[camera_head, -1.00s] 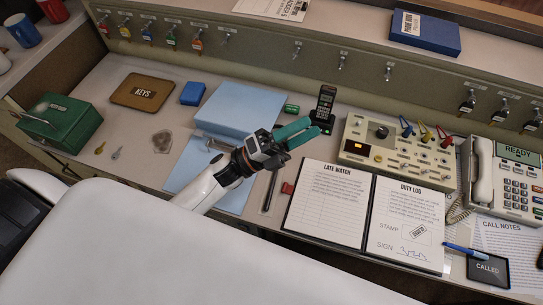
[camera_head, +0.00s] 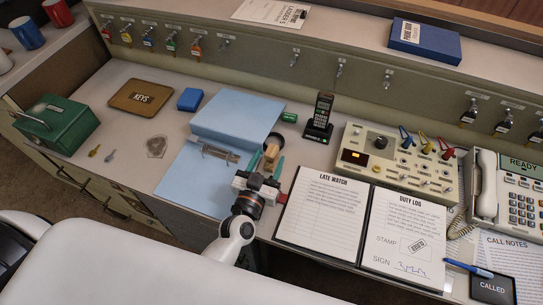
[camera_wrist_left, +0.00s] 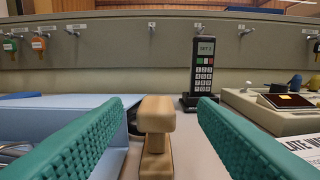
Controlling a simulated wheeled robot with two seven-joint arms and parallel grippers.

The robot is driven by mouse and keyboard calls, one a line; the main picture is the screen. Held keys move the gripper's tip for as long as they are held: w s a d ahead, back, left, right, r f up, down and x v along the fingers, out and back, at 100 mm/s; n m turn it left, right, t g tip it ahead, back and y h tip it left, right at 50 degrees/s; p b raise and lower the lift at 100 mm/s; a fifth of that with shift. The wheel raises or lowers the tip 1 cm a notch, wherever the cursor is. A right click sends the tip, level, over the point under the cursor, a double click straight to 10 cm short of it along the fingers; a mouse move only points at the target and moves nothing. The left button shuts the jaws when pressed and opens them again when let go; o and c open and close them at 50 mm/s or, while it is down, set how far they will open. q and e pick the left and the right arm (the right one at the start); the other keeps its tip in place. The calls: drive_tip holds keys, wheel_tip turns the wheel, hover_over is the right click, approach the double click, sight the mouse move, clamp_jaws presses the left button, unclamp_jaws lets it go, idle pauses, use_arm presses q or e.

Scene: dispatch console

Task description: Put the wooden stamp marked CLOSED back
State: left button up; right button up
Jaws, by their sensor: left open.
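A small wooden stamp (camera_head: 271,151) stands upright on the desk by the front right of the light blue box (camera_head: 236,119). Its pale rounded handle and block also show in the left wrist view (camera_wrist_left: 157,114). No marking on it can be read. My left gripper (camera_head: 266,164) is open, its teal fingers pointing at the stamp. In the wrist view the stamp is centred between the fingers (camera_wrist_left: 162,120), with a gap on each side. A dark round item (camera_head: 274,140) sits just behind the stamp, partly hidden. My right gripper is not in view.
The open log book (camera_head: 322,212) lies right of my gripper, with a stamp mark on its duty page. A handset in its cradle (camera_head: 320,118) stands behind. The switch console (camera_head: 398,160) and a CALLED pad (camera_head: 491,291) are further right.

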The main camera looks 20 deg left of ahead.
sight(274, 146)
use_arm(q)
drive_tip(key=w, duration=0.6)
drive_tip(key=shift+f, duration=0.1)
drive_tip(key=shift+s, duration=0.1)
drive_tip(key=c, duration=1.1)
